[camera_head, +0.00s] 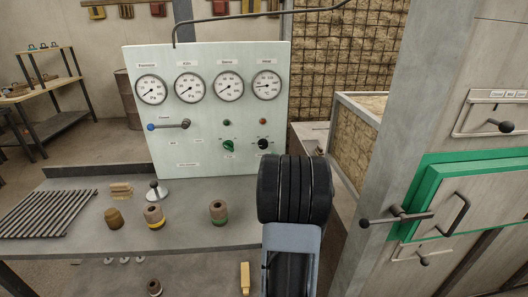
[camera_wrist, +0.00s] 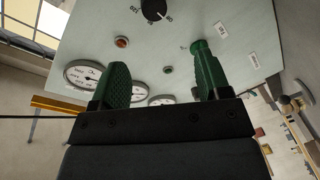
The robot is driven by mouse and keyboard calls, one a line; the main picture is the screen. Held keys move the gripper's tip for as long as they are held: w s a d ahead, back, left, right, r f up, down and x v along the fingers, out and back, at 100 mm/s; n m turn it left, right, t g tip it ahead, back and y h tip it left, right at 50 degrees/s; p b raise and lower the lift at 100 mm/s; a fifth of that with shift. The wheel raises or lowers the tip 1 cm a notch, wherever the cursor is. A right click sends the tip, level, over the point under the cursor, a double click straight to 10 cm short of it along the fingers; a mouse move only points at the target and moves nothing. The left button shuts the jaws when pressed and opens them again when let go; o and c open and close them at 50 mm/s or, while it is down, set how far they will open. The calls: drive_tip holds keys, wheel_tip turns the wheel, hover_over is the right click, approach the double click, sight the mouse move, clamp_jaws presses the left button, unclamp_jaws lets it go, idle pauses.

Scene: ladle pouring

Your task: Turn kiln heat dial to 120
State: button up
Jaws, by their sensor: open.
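The control panel (camera_head: 205,120) stands upright at the back of the bench. It carries a black knob (camera_head: 263,144) with scale marks and a green knob (camera_head: 228,144); their labels are too small to read, so I cannot tell which is the kiln heat dial. In the wrist view the black knob (camera_wrist: 153,10) is at the top edge, partly cut off, with numbers around it. My gripper (camera_wrist: 160,70) is open, its green fingers apart and nothing between them. The green knob (camera_wrist: 200,46) shows just beyond the right fingertip. My arm hides the gripper in the head view.
Several gauges (camera_head: 190,87) line the panel's top. A blue-tipped lever (camera_head: 168,126) sticks out at its left. Small pots (camera_head: 218,211), a white-based stick (camera_head: 155,191) and a rack (camera_head: 45,213) are on the bench (camera_head: 185,235). A green-framed door (camera_head: 470,195) stands at right.

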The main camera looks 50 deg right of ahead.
sight(264, 146)
drive_tip(key=x, duration=0.4)
drive_tip(key=p+x, duration=0.1)
drive_tip(key=x, duration=0.4)
drive_tip(key=p+x, duration=0.1)
drive_tip(key=x, duration=0.4)
drive_tip(key=shift+s+d+r, duration=0.1)
drive_tip(key=shift+s+d, duration=0.2)
drive_tip(key=shift+d, duration=0.1)
drive_tip(key=c, duration=0.9)
